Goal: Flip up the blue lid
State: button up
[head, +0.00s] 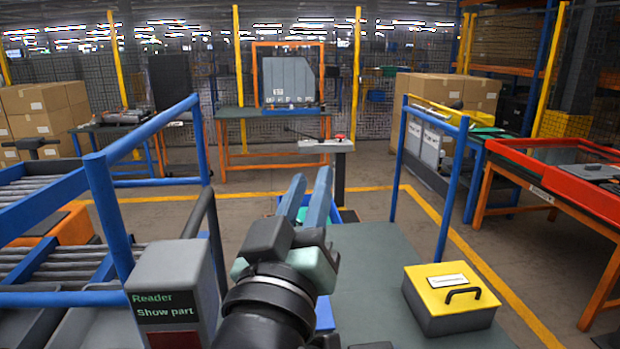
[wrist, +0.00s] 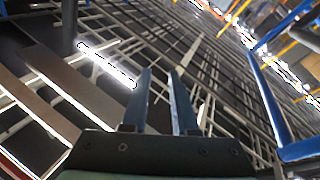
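My gripper (head: 308,180) is raised in the middle of the head view, its two blue-grey fingers apart with nothing between them. In the wrist view my gripper (wrist: 160,72) also shows two separate, empty fingers. No lid that is clearly blue can be made out. A small blue patch (head: 325,314) shows beside my arm above the green-grey table, mostly hidden by the arm; I cannot tell what it is. A grey box with a yellow lid (head: 432,276) and a black handle stands on the table, right of my gripper; its lid is down.
A grey reader box (head: 172,285) with a "Show part" screen stands close left of my arm. Blue rails (head: 110,210) rise at left and a blue frame (head: 452,190) at right. The green-grey table top (head: 375,265) is clear between my arm and the yellow-lidded box.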

jog(key=shift+s+r, duration=0.15)
jog(key=shift+r, duration=0.3)
